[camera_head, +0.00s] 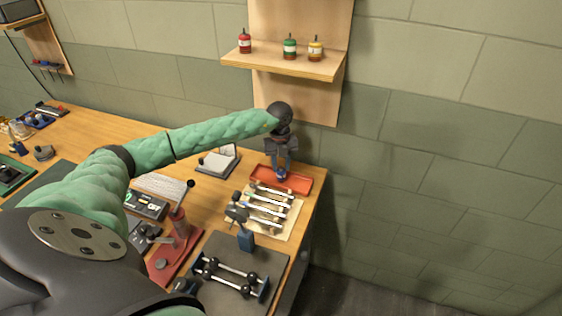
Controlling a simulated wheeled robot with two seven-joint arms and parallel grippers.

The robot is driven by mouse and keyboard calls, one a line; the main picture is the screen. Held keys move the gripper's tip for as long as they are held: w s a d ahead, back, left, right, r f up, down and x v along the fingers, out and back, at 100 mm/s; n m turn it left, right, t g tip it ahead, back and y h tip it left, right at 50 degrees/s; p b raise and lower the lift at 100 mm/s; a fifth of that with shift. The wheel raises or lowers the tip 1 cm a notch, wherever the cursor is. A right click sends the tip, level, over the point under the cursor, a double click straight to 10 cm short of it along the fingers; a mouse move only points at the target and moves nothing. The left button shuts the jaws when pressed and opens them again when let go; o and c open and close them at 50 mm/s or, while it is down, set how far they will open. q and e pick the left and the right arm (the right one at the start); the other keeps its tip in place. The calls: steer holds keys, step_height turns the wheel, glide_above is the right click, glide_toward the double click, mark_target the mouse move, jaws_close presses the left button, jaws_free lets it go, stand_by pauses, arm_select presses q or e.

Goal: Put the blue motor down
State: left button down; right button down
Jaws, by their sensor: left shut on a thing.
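My left gripper (282,168) points down over the red tray (302,186) at the right back corner of the bench. It is shut on the blue motor (282,175), a small blue piece between the fingertips. The fingers hide part of the motor. The motor is within the tray's outline in this view; I cannot tell whether it touches the tray floor. My right gripper is not in view.
Several metal rods lie on a pale board (284,222) just in front of the tray. A dark tool with a blue base (246,240) and a grey mat (222,297) are nearer. A wooden shelf (284,66) with three small bottles hangs behind.

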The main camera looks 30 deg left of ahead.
mark_target(280, 168)
arm_select(q)
steer(key=shift+f, duration=0.2)
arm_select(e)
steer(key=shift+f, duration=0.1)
arm_select(q)
steer(key=c, duration=1.2)
jaws_free()
steer(key=shift+o, duration=0.8)
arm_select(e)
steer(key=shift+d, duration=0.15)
arm_select(q)
steer(key=shift+r, duration=0.2)
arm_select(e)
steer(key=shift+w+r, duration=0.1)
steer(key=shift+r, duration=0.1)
